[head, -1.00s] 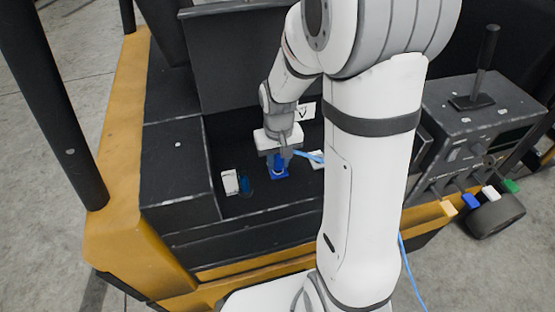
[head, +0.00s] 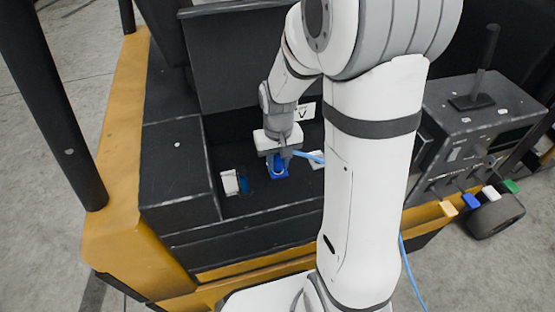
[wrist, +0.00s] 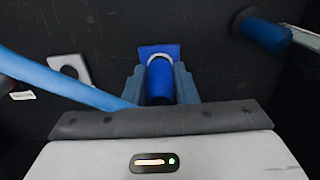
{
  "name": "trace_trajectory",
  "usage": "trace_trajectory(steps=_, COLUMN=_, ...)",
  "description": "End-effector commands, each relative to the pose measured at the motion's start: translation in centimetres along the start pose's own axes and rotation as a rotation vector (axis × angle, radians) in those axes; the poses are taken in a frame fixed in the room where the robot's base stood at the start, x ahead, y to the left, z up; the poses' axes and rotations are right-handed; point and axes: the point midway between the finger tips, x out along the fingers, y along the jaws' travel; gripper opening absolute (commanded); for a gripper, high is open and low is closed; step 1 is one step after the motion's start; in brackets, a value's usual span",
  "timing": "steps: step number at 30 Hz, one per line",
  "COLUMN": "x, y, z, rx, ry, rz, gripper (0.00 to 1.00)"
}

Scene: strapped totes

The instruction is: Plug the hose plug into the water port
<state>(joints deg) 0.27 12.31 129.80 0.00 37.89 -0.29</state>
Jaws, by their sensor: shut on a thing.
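My gripper (wrist: 160,88) is shut on the blue hose plug (wrist: 160,82), a short blue cylinder between the two grey fingers. The light blue hose (wrist: 60,82) runs off to the left in the wrist view. The plug's front end lines up with a pale ring on a blue square plate, the water port (wrist: 144,54). I cannot tell whether the plug's tip is inside the ring or just in front of it. In the head view my gripper (head: 277,162) is right over the blue port plate (head: 280,175), and the fingers hide most of the plug.
A white plate with a hole (wrist: 82,70) is at the left in the wrist view. A dark blue cylinder (wrist: 264,36) by a white plate stands at the right. A dark box with a lever (head: 470,125) is at the right in the head view. Dark walls surround the recess.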

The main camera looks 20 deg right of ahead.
Motion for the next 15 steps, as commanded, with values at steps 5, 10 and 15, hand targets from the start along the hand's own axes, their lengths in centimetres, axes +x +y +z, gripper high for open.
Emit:
trace_trajectory(steps=5, x=0.45, y=-0.01, z=0.0, rx=0.0, ry=0.0, rz=0.0, gripper=0.0)
trace_trajectory(steps=10, x=0.8, y=-0.02, z=0.0, rx=0.0, ry=0.0, rz=0.0, gripper=0.0)
trace_trajectory(steps=15, x=1.14, y=-0.03, z=0.0, rx=-0.001, ry=0.0, rz=0.0, gripper=0.0)
